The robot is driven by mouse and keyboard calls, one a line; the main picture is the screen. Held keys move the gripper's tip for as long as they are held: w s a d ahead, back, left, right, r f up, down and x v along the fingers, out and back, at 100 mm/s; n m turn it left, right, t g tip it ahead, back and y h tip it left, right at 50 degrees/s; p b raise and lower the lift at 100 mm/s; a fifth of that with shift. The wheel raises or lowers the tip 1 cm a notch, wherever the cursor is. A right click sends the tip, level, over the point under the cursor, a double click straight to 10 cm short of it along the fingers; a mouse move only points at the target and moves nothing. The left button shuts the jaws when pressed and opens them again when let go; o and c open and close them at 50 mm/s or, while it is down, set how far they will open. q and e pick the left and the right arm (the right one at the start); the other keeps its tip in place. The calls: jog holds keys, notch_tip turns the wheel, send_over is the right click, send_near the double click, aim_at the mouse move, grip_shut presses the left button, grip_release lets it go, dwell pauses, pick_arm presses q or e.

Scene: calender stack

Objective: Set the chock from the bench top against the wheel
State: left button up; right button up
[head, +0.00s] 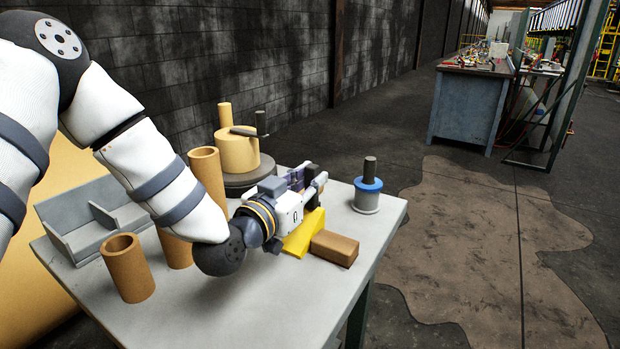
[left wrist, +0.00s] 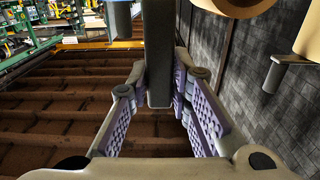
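The yellow chock (head: 303,233) is on or just above the grey bench top (head: 235,305), partly hidden under my left gripper (head: 312,192). A dark upright post (head: 312,172) shows at the fingers, above the chock. In the left wrist view this dark post (left wrist: 159,75) stands between the purple-padded fingers of my left gripper (left wrist: 160,66). I cannot tell whether the pads press on it, nor whether it belongs to the chock. I cannot pick out the wheel for certain. My right gripper is not in view.
A brown block (head: 334,248) lies close beside the chock. A blue-ringed spool (head: 367,195) stands at the right edge. Tan tubes (head: 128,268), a grey tray (head: 95,215) and a tan drum with a crank (head: 238,152) stand left and behind. The bench's front is clear.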

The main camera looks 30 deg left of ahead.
pick_arm(q)
jog(key=shift+o, duration=1.3)
